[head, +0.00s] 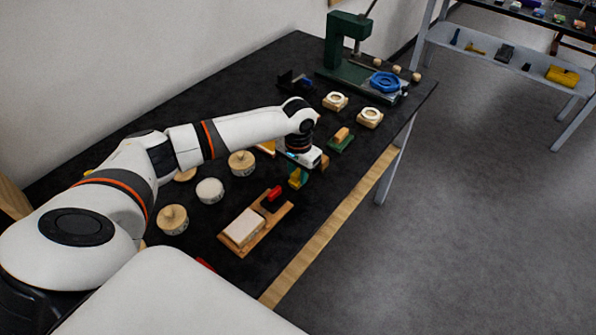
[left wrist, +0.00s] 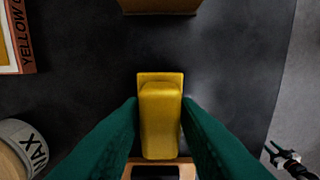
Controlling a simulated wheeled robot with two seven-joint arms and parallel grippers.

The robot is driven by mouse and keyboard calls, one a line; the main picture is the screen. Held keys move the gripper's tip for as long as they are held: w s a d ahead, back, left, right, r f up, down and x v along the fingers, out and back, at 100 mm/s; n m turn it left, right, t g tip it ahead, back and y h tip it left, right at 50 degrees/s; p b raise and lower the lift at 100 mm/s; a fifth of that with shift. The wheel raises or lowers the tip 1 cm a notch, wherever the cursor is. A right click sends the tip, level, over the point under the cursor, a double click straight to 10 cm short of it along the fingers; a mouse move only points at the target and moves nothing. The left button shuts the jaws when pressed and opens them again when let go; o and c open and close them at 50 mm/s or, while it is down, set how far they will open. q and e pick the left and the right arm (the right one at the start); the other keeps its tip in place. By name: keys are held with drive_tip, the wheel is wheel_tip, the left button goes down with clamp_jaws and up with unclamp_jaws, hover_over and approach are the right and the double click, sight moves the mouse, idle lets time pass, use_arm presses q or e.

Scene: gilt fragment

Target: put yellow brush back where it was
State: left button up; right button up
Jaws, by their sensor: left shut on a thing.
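The yellow brush (head: 296,179) is a small yellow block held below my left gripper (head: 300,172), over the black table near its front edge. In the left wrist view the yellow brush (left wrist: 160,119) stands between the two green fingers (left wrist: 160,125), which are shut on it from both sides. Below it in that view is a pale wooden piece (left wrist: 187,171) with a dark patch; I cannot tell if the brush touches it. In the head view, a wooden tray (head: 232,251) with a pale block and a red-topped piece lies nearer. My right gripper is not in view.
Round wooden-topped tins (head: 172,219) and a white tin (head: 210,190) stand left of the tray. A wooden block on a green base (head: 341,139) lies beyond the gripper. A green press (head: 345,50) stands at the back.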

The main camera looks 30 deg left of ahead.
sight(298, 172)
use_arm(q)
drive_tip(key=o, duration=0.9)
drive_tip(key=shift+f, duration=0.1)
drive_tip(key=shift+r, duration=0.3)
wheel_tip(298, 172, up, 12)
drive_tip(key=shift+f+b, duration=0.15)
drive_tip(key=shift+b, duration=0.75)
